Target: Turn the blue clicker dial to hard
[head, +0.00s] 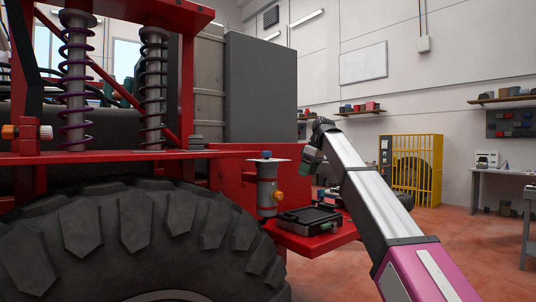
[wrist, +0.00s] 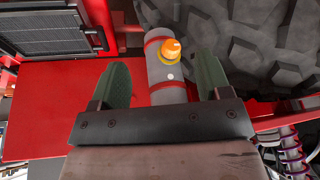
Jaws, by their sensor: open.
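A grey cylinder (head: 267,189) with red bands stands on the red ledge beside the big tyre. The fingers are apart and hold nothing. The blue dial cannot be made out in the wrist view. In the head view my gripper (head: 311,160) is right of the cylinder's top, partly hidden.
A black open case (head: 308,219) lies on the red ledge (head: 335,238), close right of the cylinder. The tyre (head: 130,240) fills the lower left. Coil-spring shocks (head: 77,80) stand above it. A yellow cage (head: 418,160) stands farther back, with open floor before it.

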